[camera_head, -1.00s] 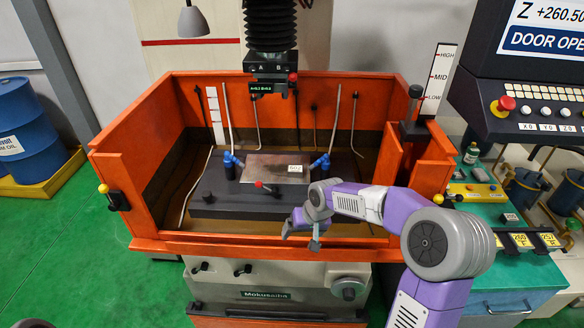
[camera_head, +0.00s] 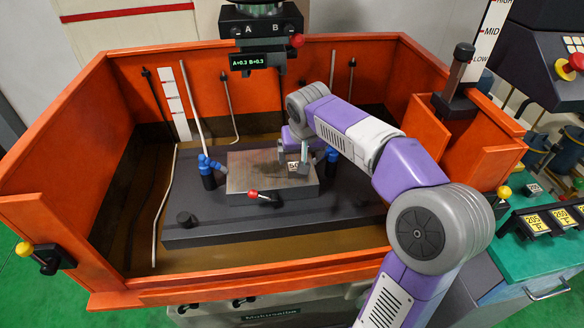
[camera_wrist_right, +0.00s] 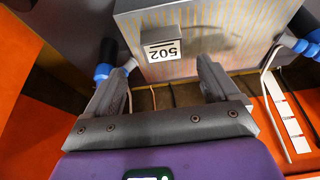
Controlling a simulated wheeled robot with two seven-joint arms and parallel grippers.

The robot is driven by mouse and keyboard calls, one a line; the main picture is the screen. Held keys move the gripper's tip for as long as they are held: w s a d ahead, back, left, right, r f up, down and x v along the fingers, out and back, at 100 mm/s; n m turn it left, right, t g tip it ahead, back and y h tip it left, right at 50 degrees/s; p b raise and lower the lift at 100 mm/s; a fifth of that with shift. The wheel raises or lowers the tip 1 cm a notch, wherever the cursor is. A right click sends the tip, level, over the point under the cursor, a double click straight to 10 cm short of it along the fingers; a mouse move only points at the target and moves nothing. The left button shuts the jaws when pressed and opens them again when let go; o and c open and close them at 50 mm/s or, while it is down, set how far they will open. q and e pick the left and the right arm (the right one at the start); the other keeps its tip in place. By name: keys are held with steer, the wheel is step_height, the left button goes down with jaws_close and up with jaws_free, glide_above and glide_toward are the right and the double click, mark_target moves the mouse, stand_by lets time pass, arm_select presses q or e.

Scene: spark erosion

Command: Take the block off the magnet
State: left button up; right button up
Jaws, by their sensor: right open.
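The magnet (camera_head: 245,184) is a flat grey plate with a red-tipped lever (camera_head: 254,194) at its front, lying on a dark table in the orange tank. In the right wrist view the magnet (camera_wrist_right: 225,20) has fine yellow stripes. My right gripper (camera_head: 296,157) is over the block, open and empty. In the right wrist view its fingers (camera_wrist_right: 162,75) are spread, with the block ahead between them. My left gripper is out of view.
Blue-topped fittings (camera_head: 208,166) flank the magnet, one on each side. The machine head (camera_head: 262,25) hangs above and behind it. Orange tank walls (camera_head: 62,225) enclose the area.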

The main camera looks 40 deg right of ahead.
mark_target(291, 167)
steer(key=x, duration=0.2)
steer(key=b+x, duration=0.1)
steer(key=x, duration=0.2)
steer(key=shift+a+f, duration=0.2)
steer(key=shift+f, duration=0.2)
steer(key=shift+r, duration=0.1)
steer(key=c, duration=1.5)
steer(key=shift+w, duration=0.1)
steer(key=shift+c, duration=0.2)
steer(key=shift+r, duration=0.1)
